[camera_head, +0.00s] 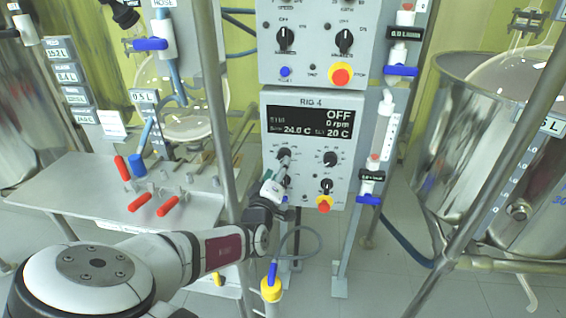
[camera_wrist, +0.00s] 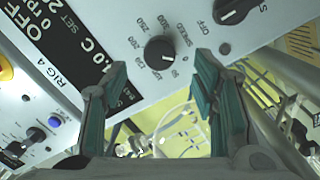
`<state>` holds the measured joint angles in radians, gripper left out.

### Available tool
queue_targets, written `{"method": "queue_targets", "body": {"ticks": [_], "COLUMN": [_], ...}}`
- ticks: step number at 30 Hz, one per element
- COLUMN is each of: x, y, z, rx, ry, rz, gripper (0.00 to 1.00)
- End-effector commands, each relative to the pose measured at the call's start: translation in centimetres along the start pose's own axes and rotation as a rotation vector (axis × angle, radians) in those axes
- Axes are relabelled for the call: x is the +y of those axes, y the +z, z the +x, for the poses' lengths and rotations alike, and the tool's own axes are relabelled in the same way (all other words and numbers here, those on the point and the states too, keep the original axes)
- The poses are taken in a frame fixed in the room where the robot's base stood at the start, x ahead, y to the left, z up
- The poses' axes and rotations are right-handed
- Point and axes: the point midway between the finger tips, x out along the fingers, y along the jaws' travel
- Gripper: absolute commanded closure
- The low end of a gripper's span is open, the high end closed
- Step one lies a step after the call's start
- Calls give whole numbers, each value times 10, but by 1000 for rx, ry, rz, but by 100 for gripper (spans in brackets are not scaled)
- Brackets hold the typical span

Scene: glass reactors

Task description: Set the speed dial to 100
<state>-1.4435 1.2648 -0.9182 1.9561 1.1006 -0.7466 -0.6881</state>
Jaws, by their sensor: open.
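The speed dial (camera_wrist: 160,49) is a round black knob on the grey RIG 4 panel, ringed by printed numbers. In the head view the panel display (camera_head: 311,125) reads OFF, 0 rpm and 24.0 C. My gripper (camera_wrist: 161,68) is open, with its teal fingers apart on either side of the dial in the wrist view. I see no contact with the dial. In the head view my gripper (camera_head: 276,185) is at the panel's lower left and partly covers the left knobs.
A second panel (camera_head: 312,68) is above. A metal post (camera_head: 222,110) rises left of my gripper. A bench (camera_head: 90,190) holds red-handled valves. A steel vessel (camera_head: 452,130) stands right.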

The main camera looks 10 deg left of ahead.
Motion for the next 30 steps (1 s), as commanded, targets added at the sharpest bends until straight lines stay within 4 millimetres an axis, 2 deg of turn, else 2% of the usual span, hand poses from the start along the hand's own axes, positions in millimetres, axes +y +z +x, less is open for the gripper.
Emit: {"method": "queue_targets", "body": {"ticks": [3, 9, 21, 22, 28, 30], "x": [0, 0, 0, 0, 0, 0], "y": [1, 0, 0, 0, 0, 0], "z": [23, 46, 53, 53, 53, 53], "rx": [-1, 0, -1, -1, -1, -1], "ry": [3, 0, 0, 0, 0, 0], "rz": [2, 1, 0, 0, 0, 0], "gripper": [47, 47, 47, 49, 94, 95]}}
